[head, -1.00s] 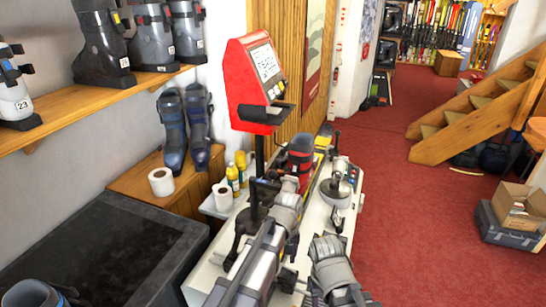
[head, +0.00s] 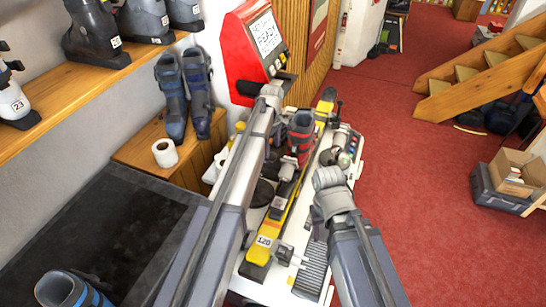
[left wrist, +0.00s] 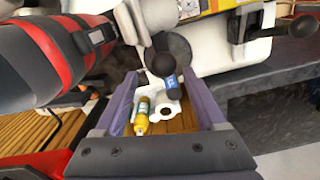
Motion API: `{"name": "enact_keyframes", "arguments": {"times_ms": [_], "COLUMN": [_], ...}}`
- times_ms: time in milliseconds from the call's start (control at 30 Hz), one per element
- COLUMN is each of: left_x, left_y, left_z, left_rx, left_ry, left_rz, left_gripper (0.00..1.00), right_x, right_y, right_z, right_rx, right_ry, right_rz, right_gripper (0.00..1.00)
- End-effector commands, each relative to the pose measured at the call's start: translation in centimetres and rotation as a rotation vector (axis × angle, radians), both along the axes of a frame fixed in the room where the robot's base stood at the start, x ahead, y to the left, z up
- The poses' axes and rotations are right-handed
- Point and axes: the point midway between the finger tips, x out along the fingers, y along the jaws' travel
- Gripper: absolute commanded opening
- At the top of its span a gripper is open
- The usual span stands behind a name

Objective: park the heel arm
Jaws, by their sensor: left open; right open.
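The binding bench (head: 312,272) carries a yellow and black ski (head: 262,245) and a red and grey boot (head: 301,128).
A red display unit (head: 258,50) reading READY stands behind the bench. A yellow bottle (left wrist: 141,118) shows below the lever.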

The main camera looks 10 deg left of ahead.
Motion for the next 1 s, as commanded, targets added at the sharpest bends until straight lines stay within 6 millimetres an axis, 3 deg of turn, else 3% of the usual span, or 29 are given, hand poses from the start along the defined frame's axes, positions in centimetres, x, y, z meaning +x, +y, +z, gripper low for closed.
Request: {"name": "enact_keyframes", "arguments": {"times_ms": [333, 800, 1000], "left_x": [-0.1, -0.1, -0.1], "left_y": [0.0, 0.0, 0.0], "left_z": [-1.2, -6.8, -7.9], "left_rx": [0.0, 0.0, 0.0], "left_ry": [0.0, 0.0, 0.0], "left_rz": [-0.002, -0.002, -0.002], "left_gripper": [0.73, 0.73, 0.73], "right_x": [-0.1, 0.0, 0.0], "right_y": [0.0, 0.0, 0.0], "right_z": [-1.2, -6.8, -7.9], "right_rx": [0.0, 0.001, 0.0], "right_ry": [0.0, -0.003, -0.003], "right_rz": [-0.001, -0.004, -0.003], "right_gripper": [0.5, 0.5, 0.5]}}
